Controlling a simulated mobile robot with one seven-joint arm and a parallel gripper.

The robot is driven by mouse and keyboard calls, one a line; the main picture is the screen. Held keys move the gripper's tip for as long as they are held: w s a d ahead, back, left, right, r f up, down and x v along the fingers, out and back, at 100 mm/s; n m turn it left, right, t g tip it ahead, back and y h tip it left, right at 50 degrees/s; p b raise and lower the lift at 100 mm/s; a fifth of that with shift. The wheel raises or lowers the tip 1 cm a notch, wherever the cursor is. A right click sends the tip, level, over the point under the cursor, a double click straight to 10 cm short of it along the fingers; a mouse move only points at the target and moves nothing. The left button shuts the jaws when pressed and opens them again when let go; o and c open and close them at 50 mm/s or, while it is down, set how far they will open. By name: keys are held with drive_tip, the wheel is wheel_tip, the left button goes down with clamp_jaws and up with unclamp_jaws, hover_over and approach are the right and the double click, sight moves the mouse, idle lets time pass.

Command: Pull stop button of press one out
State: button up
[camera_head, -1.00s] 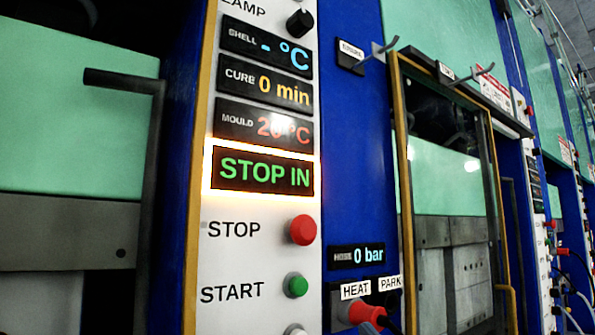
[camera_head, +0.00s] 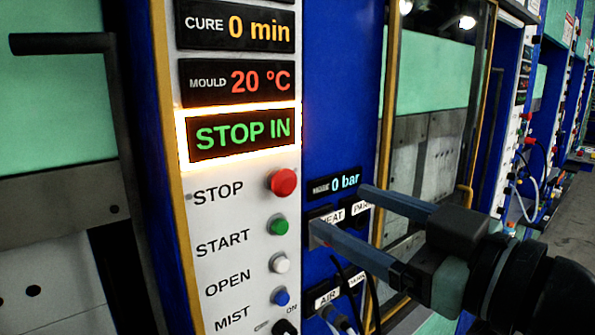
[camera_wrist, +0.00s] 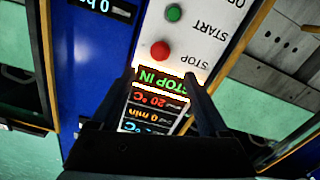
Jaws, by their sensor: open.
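The red stop button (camera_head: 282,182) sits on the white control panel (camera_head: 225,225) beside the label STOP, under a lit display (camera_head: 240,132) reading STOP IN. The button also shows in the wrist view (camera_wrist: 160,50), where the panel appears upside down. My gripper (camera_head: 338,210) is open and empty, to the right of the button and apart from it, in front of the blue column in the head view. In the wrist view its two fingers (camera_wrist: 160,80) reach toward the STOP IN display, with the stop button beyond the fingertips.
Below the stop button are a green start button (camera_head: 278,226), a white open button (camera_head: 280,263) and a blue mist button (camera_head: 280,297). A dark bar handle (camera_head: 62,43) is at the left. A yellow-framed glass guard (camera_head: 430,90) stands behind my gripper. More presses recede to the right.

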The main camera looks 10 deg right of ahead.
sight(288, 183)
drive_tip(key=p+x, duration=0.3)
drive_tip(key=x, duration=0.7)
drive_tip(key=shift+p, duration=0.4)
drive_tip(key=shift+s, duration=0.1)
clamp_jaws()
idle(0.7)
